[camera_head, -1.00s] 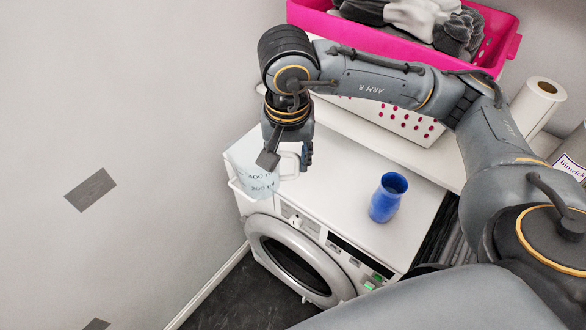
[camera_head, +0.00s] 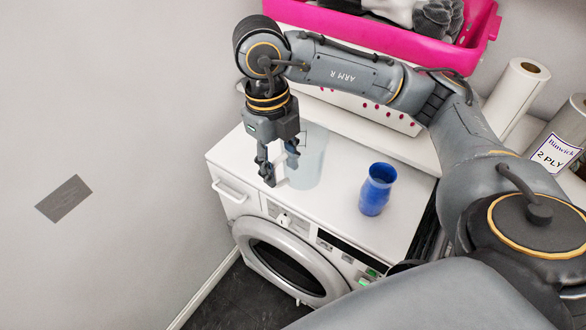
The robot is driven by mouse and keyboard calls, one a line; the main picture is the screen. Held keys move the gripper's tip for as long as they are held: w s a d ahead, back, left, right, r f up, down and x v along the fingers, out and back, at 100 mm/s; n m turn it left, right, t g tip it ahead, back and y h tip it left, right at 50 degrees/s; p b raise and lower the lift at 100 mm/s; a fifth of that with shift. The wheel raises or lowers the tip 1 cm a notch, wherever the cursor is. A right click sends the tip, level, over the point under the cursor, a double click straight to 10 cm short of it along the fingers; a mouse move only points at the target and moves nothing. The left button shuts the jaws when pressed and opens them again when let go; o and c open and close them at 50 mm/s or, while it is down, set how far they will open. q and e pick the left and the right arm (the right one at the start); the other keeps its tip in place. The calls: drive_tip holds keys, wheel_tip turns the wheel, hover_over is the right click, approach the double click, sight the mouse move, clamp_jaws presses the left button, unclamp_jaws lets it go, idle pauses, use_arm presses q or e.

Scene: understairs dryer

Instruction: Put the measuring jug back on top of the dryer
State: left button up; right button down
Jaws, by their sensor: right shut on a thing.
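The measuring jug (camera_head: 312,158) is pale and see-through. It appears upright over the top of the white dryer (camera_head: 338,205), to the left of the middle. My right gripper (camera_head: 280,168) points down at the jug's left side and is shut on the jug, seemingly at its handle, which the fingers mostly hide. I cannot tell whether the jug's base touches the dryer top or hangs just above it. My left gripper is not in view.
A blue vase (camera_head: 376,190) stands on the dryer top to the right of the jug. Behind are a pink basket (camera_head: 400,42) of laundry, a white basket (camera_head: 402,122), a paper roll (camera_head: 516,95) and a labelled canister (camera_head: 560,140). The dryer top's front left is clear.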

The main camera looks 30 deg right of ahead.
drive_tip(key=shift+w+f+m, duration=0.1)
drive_tip(key=shift+m, duration=0.7)
drive_tip(key=w+d+f+p, duration=0.1)
drive_tip(key=w+d+f, duration=0.1)
drive_tip(key=w+f, duration=0.2)
drive_tip(key=w+d+f+p, duration=0.1)
drive_tip(key=w+f+p, duration=0.1)
drive_tip(key=w+f, duration=0.2)
drive_tip(key=w+d+f+p, duration=0.2)
drive_tip(key=w+f, duration=0.2)
drive_tip(key=shift+w+d+f, duration=0.15)
drive_tip(key=shift+w+d, duration=0.1)
drive_tip(key=shift+d, duration=0.05)
drive_tip(key=shift+f, duration=0.25)
drive_tip(key=shift+f, duration=0.1)
